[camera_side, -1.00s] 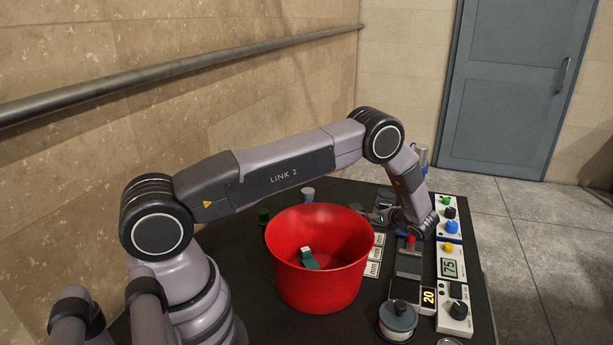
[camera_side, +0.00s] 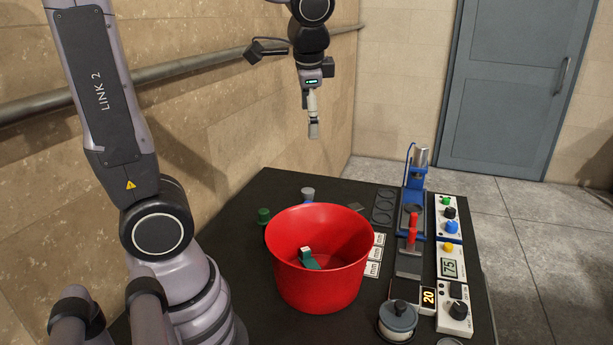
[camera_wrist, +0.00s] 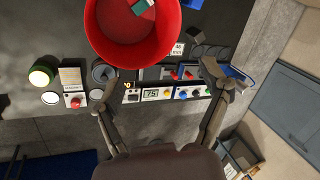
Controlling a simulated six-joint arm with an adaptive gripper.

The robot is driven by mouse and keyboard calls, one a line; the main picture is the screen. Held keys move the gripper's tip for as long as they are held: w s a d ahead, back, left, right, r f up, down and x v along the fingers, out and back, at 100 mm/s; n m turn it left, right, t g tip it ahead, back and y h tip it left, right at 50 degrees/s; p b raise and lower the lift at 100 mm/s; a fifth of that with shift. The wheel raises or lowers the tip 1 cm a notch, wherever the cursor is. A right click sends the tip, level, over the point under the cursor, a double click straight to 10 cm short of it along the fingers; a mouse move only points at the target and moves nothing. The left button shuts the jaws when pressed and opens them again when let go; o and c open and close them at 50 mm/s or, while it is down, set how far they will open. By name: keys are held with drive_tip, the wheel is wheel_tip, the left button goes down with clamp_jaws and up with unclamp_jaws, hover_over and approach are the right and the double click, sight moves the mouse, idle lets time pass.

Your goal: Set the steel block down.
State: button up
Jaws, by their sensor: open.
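My gripper (camera_side: 314,130) hangs high above the back of the black table in the side view, pointing down. In the wrist view my gripper (camera_wrist: 160,86) has its fingers spread wide with nothing held between them. I cannot pick out the steel block with certainty. A dark grey block (camera_wrist: 196,37) lies on the table beside the red bucket in the wrist view. A dark flat piece (camera_side: 357,208) shows behind the bucket in the side view; I cannot tell if it is the same thing.
The red bucket (camera_side: 320,285) stands mid-table with a green and white item (camera_side: 308,259) inside. On the right are a blue press (camera_side: 412,192), a red-handled tool (camera_side: 409,262), control boxes (camera_side: 452,265) and a lidded grey pot (camera_side: 398,318). White cards (camera_side: 376,255) lie beside the bucket.

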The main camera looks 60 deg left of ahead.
drive_tip(key=s+d+n+t+h, duration=0.3)
drive_tip(key=s+d+n, duration=0.1)
drive_tip(key=s, duration=0.7)
drive_tip(key=shift+s+d+r+t, duration=0.2)
drive_tip(key=shift+s+d+t, duration=0.1)
drive_tip(key=shift+d, duration=0.4)
drive_tip(key=shift+o, duration=0.4)
